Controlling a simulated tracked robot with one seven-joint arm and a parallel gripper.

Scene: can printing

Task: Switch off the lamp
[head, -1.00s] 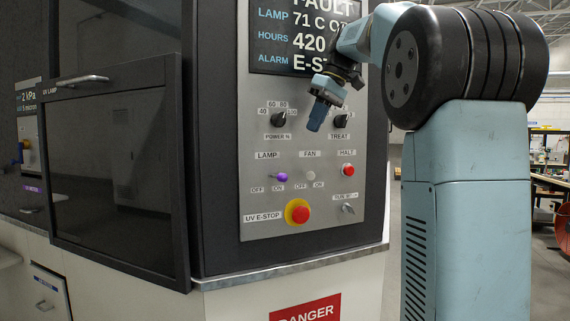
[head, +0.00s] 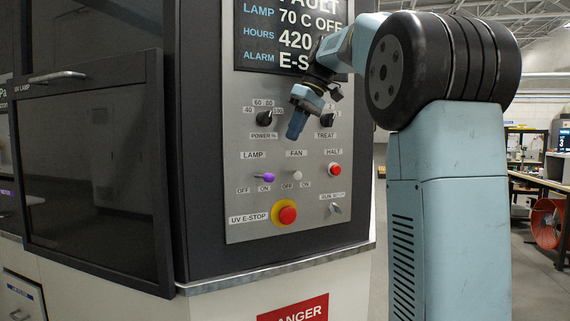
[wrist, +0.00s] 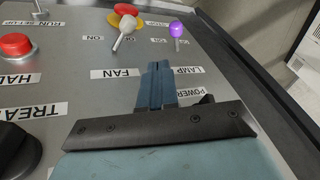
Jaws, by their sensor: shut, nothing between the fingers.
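The lamp switch is a small toggle with a purple tip (head: 269,178) under the LAMP label on the grey control panel (head: 238,140). Its lever leans right, toward ON. In the wrist view, the purple tip (wrist: 177,31) stands beyond my fingertips and a little to the right. My gripper (head: 294,134) is shut and empty, pointing down in front of the panel, above and right of the lamp switch, near the FAN label. The shut fingers also show in the wrist view (wrist: 158,72), apart from the switch. The display (head: 262,40) reads LAMP 70 C OFF.
The white fan toggle (head: 298,174) is close to the right of the lamp switch. A red HALT button (head: 334,170) and key switch (head: 336,208) are further right. The red UV E-STOP button (head: 288,215) on its yellow ring is below. Two black knobs (head: 264,118) (head: 327,119) are above.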

